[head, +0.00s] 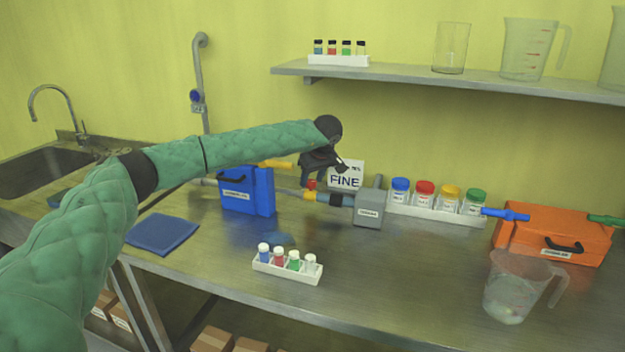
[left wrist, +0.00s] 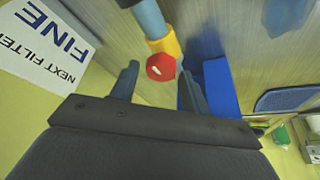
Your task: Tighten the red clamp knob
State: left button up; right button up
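Whether a finger touches the knob cannot be seen. My right gripper is not in view.
A sign reading FINE (head: 345,178) stands right behind the gripper; a blue case (head: 246,192) is to its left. A grey box (head: 368,208) is on the pipe to the right. A white vial rack (head: 287,271) stands in front.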

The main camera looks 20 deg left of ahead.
pick_arm(q)
jog(key=shift+o, duration=0.4)
jog(key=b+v, duration=0.2)
jog(key=v, duration=0.5)
jog(key=shift+r, duration=0.35)
pick_arm(e)
jog(key=shift+t+y, duration=0.3)
jog(key=shift+t, duration=0.1)
jog(key=a+f, duration=0.1)
jog(key=w+a+f, duration=0.1)
jog(key=f, duration=0.1)
jog(key=shift+w+a+f, duration=0.1)
jog(key=shift+w+a, duration=0.1)
jog(key=shift+a, duration=0.1)
pick_arm(q)
jog(key=shift+s+d, duration=0.1)
pick_arm(e)
jog(key=shift+a, duration=0.1)
